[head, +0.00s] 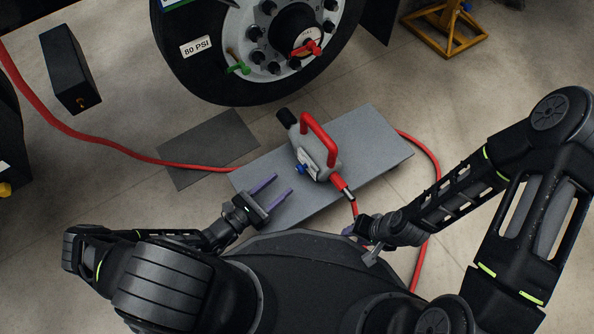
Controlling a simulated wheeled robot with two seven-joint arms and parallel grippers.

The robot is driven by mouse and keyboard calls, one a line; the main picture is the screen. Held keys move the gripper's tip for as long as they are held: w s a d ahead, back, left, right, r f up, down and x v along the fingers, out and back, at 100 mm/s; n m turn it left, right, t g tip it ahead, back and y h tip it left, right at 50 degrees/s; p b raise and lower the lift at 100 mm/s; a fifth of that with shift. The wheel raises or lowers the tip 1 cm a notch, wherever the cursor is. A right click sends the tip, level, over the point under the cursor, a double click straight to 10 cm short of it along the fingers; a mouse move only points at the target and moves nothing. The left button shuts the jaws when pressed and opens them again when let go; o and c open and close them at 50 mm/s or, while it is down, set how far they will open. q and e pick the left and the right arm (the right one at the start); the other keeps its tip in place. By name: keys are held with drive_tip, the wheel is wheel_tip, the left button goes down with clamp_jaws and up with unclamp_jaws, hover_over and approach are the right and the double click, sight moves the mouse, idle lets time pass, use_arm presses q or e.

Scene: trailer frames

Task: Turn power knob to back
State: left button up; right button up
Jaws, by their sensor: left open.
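A grey power tool (325,154) with a red handle (318,133) and a black front end (286,116) lies on a low grey platform. A small blue part (301,169), which looks like the power knob, sits on its near left side. Its exact setting is too small to read. My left gripper (283,183) is open and empty, its two purple fingers pointing at the blue part from the lower left, a little short of it. My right gripper (348,231) is low, near the platform's front edge by the hose; its fingers are mostly hidden.
The grey platform (375,135) has bare room right of the tool. A red hose (430,165) loops around the right side; another red line (75,130) runs left. A large wheel (262,50) stands behind, a dark box (70,68) at left, a yellow stand (448,35) at back right.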

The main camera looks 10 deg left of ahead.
sight(299, 170)
use_arm(q)
drive_tip(key=b+x, duration=0.2)
drive_tip(key=x, duration=0.4)
drive_tip(key=shift+w+d+f+b, duration=0.1)
drive_tip(key=shift+w+d+b, duration=0.2)
drive_tip(key=shift+w+d, duration=0.3)
drive_tip(key=shift+w, duration=0.15)
clamp_jaws()
